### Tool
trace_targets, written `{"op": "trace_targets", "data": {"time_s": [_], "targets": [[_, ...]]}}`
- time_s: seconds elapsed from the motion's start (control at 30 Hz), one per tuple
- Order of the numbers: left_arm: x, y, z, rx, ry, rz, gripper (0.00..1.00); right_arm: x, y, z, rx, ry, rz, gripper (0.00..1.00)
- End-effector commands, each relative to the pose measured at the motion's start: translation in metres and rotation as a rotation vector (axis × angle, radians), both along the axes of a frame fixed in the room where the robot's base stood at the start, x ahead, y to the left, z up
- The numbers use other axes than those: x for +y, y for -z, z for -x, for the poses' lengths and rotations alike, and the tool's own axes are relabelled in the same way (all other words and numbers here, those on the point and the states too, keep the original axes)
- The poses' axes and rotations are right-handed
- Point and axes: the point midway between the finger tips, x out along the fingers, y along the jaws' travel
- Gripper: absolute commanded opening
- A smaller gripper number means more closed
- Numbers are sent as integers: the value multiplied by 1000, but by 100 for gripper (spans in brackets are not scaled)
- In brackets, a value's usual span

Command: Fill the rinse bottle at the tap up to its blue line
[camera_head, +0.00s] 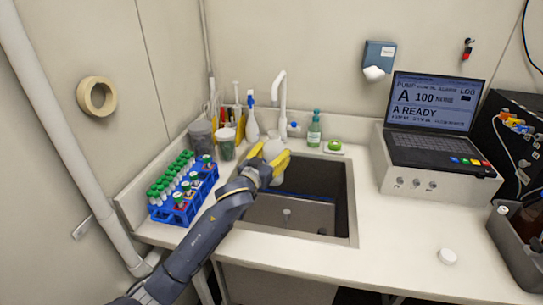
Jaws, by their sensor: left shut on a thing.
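My left gripper (270,164) reaches over the back left of the sink (352,205). Its yellow fingers are shut on a whitish bottle (274,147), which I take to be the rinse bottle. The fingers hide part of the bottle, and I cannot make out its blue line or the water level. The white tap (282,92) rises behind the sink, with its curved spout above the bottle. A small blue-topped part (294,126) is beside the tap's base. I cannot tell whether water runs. My right gripper is out of view.
A blue rack (176,214) of green-capped tubes stands left of my arm. Cups, a spray bottle (252,120) and a green soap bottle (314,130) line the back. A laptop (433,115) sits right on a grey box.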

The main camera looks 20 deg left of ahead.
Motion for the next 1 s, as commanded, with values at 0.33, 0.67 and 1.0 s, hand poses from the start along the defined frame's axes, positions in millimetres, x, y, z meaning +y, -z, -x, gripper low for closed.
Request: {"op": "trace_targets", "data": {"time_s": [0.33,0.67,1.0], "targets": [[7,-1,-24,0,-1,0,27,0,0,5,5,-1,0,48],[15,0,-50,0,-1,0,27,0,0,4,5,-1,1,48],[23,-1,-78,0,-1,0,27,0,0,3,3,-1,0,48]]}}
